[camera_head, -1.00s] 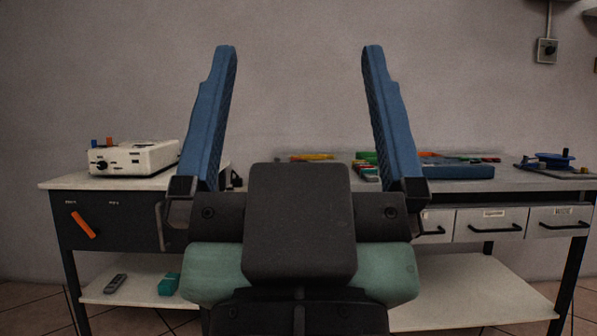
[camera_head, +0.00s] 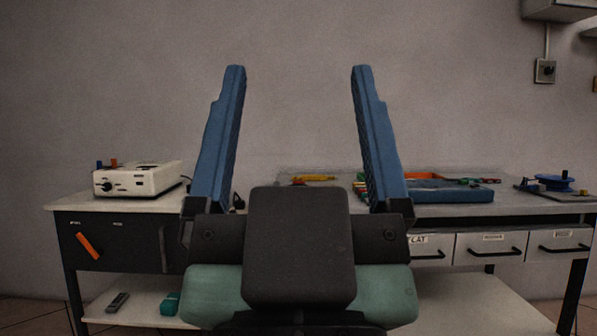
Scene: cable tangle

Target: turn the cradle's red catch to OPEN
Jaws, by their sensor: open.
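My gripper (camera_head: 298,75) is in the middle of the view. Its two blue fingers point up and stand wide apart, with nothing between them. It is in front of the workbench (camera_head: 75,199) and touches nothing that I can see. I cannot make out the cradle or a red catch; my gripper hides the middle of the bench top. An orange handle (camera_head: 88,245) sits tilted on the dark front panel at the bench's left.
A white device (camera_head: 140,180) stands on the bench's left. A blue tray (camera_head: 440,193) with coloured pieces and a blue spool (camera_head: 555,183) are on the right. Drawers (camera_head: 490,246) are below them. A grey remote (camera_head: 117,302) and a teal box (camera_head: 170,304) lie on the lower shelf.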

